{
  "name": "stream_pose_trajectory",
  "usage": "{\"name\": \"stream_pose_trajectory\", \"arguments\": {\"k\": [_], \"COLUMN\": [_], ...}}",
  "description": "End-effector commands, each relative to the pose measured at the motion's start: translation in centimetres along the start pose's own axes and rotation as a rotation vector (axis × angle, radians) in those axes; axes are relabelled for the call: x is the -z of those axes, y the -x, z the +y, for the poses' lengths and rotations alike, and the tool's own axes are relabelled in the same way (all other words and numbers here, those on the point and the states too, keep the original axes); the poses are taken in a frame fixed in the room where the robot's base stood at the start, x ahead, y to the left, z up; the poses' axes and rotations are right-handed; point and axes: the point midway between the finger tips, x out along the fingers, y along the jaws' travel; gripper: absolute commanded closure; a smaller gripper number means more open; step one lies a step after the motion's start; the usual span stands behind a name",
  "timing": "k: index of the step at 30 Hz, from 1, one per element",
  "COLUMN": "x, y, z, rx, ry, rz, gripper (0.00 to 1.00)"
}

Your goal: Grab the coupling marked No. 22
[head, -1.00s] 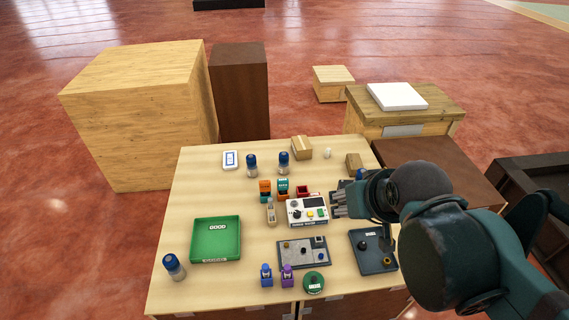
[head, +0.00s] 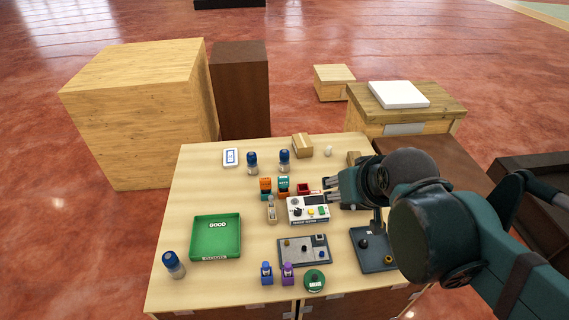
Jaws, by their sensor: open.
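No marking reading 22 is legible in the head view, so I cannot tell which piece is the No. 22 coupling. Small orange (head: 265,184) and teal (head: 283,184) pieces stand side by side near the middle of the table. A blue piece (head: 267,273) and a purple piece (head: 288,273) stand at the front edge. My gripper (head: 328,190) is open, with its fingers pointing left above the table, just right of a small red bin (head: 304,189) and over the back right of the white tester box (head: 308,209). I see nothing between the fingers.
A green tray (head: 216,257) marked GOOD lies at left. A grey plate with small parts (head: 290,252) and a dark tray (head: 368,262) lie at front. Blue-capped bottles (head: 252,163) and a cardboard box (head: 303,145) stand at back. The table's left back is mostly clear.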

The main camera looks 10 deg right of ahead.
Motion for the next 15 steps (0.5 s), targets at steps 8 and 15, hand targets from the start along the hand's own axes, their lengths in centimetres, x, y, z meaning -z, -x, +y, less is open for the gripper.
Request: {"name": "stream_pose_trajectory", "arguments": {"k": [8, 15], "x": [3.2, 5.8], "y": [-4.2, -7.7], "z": [-1.0, -1.8], "rx": [0.029, 0.051], "ry": [0.022, 0.038], "rz": [0.056, 0.105], "gripper": [0.57, 0.57]}}
